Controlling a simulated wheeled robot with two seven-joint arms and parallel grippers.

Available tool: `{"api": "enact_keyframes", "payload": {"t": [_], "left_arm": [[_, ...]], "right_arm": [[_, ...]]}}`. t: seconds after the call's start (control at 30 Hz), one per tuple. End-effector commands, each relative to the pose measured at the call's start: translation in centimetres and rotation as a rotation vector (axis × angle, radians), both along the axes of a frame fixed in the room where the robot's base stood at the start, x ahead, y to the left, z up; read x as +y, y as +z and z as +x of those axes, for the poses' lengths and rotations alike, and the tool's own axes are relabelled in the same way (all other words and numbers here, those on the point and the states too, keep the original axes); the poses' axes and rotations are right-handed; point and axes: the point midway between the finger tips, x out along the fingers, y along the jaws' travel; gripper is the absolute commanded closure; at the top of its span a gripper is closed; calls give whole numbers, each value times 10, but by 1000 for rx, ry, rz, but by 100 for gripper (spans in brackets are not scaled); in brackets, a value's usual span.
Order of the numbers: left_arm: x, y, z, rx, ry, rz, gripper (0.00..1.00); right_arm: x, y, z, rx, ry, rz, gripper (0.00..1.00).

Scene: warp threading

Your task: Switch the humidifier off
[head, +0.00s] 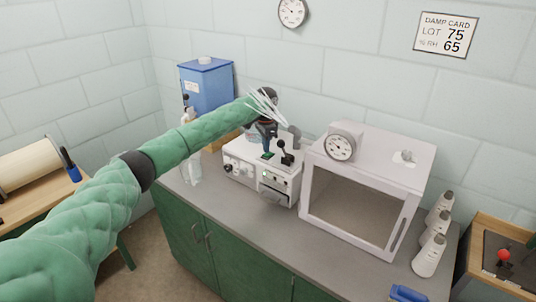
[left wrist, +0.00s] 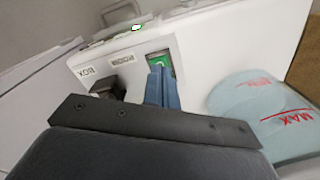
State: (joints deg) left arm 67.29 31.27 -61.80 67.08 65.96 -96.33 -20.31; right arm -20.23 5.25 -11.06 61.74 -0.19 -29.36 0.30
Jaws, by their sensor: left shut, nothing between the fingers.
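The humidifier (head: 241,172) is a white box on the grey counter, with knobs on its front and a black lever on top. White streaks like mist (head: 266,106) show above it. A green rocker switch (left wrist: 158,58) sits in its top panel, beside a small label and a black knob (left wrist: 108,87). My left gripper (left wrist: 163,88) is shut and empty, its blue fingertips at the near edge of the green switch. I cannot tell whether they touch it. In the head view the left gripper (head: 267,132) is over the humidifier's top. My right gripper is out of view.
A pale tank with red MAX marks (left wrist: 262,105) is close right of the fingers. A white chamber (head: 310,200) with a dial stands right of the humidifier; a blue container (head: 210,85) stands behind left. Several white bottles (head: 428,257) are at the right.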

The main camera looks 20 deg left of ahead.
Motion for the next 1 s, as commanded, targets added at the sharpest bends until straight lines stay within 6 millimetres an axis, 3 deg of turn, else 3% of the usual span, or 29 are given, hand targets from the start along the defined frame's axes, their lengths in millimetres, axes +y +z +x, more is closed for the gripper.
{"api": "enact_keyframes", "payload": {"t": [0.4,1.0], "left_arm": [[0,-2,0,0,0,0,100],[0,-10,0,0,0,0,100]], "right_arm": [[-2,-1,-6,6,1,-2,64],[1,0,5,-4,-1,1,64]]}}
